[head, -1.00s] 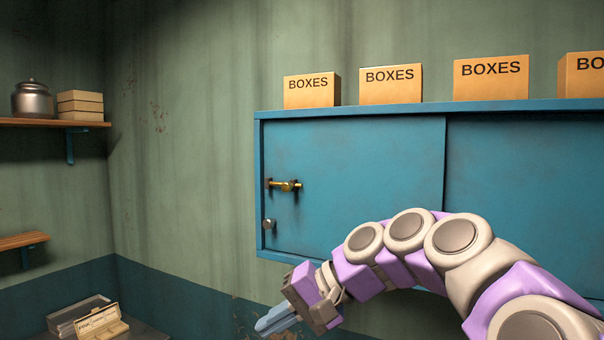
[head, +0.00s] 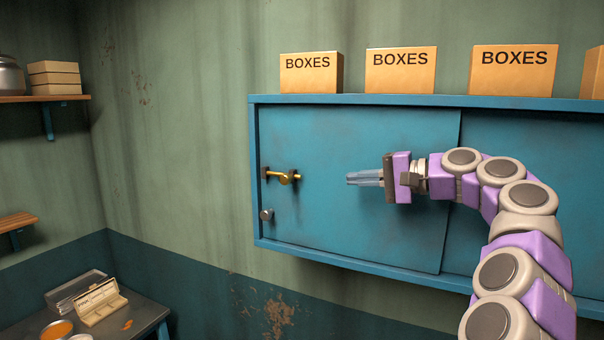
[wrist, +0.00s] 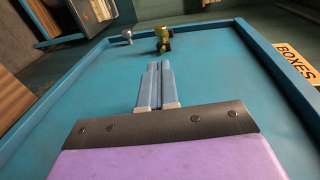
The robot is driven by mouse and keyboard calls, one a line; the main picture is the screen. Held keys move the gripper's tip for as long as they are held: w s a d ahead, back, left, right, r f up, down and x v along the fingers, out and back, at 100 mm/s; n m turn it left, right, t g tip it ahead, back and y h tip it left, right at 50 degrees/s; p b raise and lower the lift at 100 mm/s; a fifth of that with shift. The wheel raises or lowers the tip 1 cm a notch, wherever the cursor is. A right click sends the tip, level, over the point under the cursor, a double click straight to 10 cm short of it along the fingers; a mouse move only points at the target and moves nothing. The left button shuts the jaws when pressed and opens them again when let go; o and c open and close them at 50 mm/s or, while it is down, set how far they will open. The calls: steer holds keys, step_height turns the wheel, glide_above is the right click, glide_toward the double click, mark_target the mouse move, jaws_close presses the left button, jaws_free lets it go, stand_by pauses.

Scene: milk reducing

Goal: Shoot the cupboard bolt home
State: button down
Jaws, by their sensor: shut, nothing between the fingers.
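The blue cupboard (head: 340,135) hangs on the wall with two door panels. A brass bolt (head: 284,177) sits near the left edge of the left panel, reaching toward the frame. The bolt also shows in the wrist view (wrist: 163,40), ahead of my fingers. A round silver knob (head: 266,215) is below the bolt, and it shows in the wrist view (wrist: 127,36) too. My gripper (head: 349,179) is shut and empty, pointing left in front of the left panel at about the bolt's height. A gap separates its fingertips (wrist: 154,65) from the bolt.
Several cardboard boxes (head: 312,74) stand on top of the cupboard. Wall shelves (head: 45,98) are at the left. The space between gripper and bolt is clear.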

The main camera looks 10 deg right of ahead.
mark_target(290, 180)
steer(key=shift+w+a, duration=0.1)
steer(key=shift+w, duration=0.05)
steer(key=p+x, duration=0.1)
steer(key=x, duration=1.3)
